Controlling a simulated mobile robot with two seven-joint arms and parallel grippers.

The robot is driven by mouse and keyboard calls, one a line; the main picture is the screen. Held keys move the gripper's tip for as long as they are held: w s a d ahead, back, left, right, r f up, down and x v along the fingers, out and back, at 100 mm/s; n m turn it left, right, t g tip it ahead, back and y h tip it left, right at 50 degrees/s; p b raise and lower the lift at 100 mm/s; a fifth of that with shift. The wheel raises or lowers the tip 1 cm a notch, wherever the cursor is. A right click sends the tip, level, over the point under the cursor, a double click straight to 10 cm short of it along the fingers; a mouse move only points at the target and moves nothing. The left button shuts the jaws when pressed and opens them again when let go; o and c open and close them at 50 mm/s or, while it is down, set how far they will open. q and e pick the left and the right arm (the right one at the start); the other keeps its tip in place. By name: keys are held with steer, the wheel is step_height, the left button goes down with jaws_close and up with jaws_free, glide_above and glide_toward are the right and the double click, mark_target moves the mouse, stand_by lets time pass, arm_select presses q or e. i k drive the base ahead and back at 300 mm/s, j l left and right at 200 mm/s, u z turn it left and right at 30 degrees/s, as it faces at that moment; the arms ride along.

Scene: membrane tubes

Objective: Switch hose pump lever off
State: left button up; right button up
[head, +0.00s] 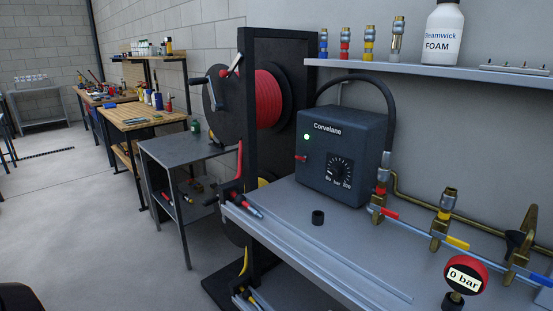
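The hose pump (343,150) is a dark blue-grey box marked "Corvelane", standing on the grey bench against the wall. A small red lever (300,157) sticks out on the left of its front face. A round green light (307,137) above the lever is lit. To the right of the lever is a black dial (340,172) with a white scale marked in bar. I cannot tell the lever's exact angle at this size. Neither of my grippers is in view.
The bench (285,222) holds a black cap (318,217), brass valves with coloured handles, and a red gauge (465,274) reading 0 bar. A black-framed hose reel (268,98) stands left of the pump. A shelf (430,70) runs above.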

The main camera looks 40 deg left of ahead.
mark_target(303, 158)
steer(key=u, duration=1.15)
